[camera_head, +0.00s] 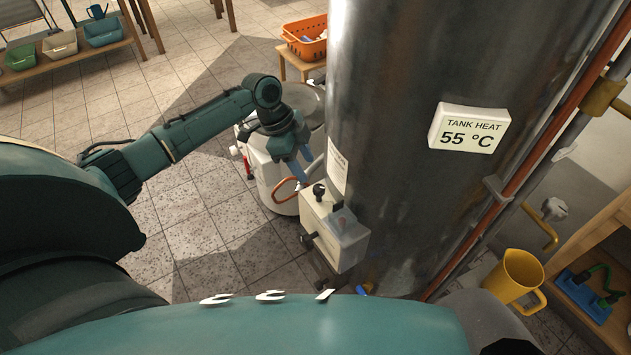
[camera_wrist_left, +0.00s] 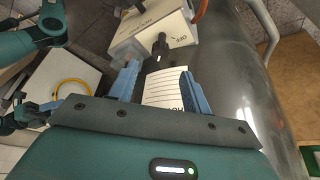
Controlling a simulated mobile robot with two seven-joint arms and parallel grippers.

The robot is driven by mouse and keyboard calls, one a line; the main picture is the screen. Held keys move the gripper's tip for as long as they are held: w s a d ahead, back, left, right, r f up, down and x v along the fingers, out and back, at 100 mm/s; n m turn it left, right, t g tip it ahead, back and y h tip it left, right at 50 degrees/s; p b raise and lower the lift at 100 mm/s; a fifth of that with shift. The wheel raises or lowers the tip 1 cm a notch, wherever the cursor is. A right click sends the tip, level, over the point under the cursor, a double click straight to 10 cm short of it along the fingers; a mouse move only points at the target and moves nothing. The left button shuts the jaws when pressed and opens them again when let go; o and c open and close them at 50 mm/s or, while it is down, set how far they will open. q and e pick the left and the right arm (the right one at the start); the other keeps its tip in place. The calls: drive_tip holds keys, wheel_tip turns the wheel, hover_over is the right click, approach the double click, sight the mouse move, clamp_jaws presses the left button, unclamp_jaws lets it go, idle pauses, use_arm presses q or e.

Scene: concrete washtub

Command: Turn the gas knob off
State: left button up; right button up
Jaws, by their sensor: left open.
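A white control box (camera_head: 335,233) is fixed low on the front of the metal tank (camera_head: 415,120). A black knob (camera_head: 318,191) sticks up from its top, and a second dark knob (camera_head: 307,240) is on its side. In the left wrist view, a black knob (camera_wrist_left: 160,46) stands on the white box (camera_wrist_left: 150,28) beside the lettering "OFF". My left gripper (camera_head: 300,172) is open, with blue fingers pointing down toward the box. In the left wrist view the gripper (camera_wrist_left: 158,70) has the knob just beyond and between its fingertips; contact cannot be told.
A white lined label (camera_wrist_left: 165,90) shows between the fingers. Pipes (camera_head: 500,190) run up the tank's right side. A yellow jug (camera_head: 515,275) stands at right.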

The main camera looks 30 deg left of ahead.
sight(318, 187)
use_arm(q)
drive_tip(key=x, duration=0.7)
drive_tip(key=shift+w+d+f, duration=0.1)
drive_tip(key=shift+d, duration=0.05)
drive_tip(key=shift+c, duration=0.5)
drive_tip(key=c, duration=0.9)
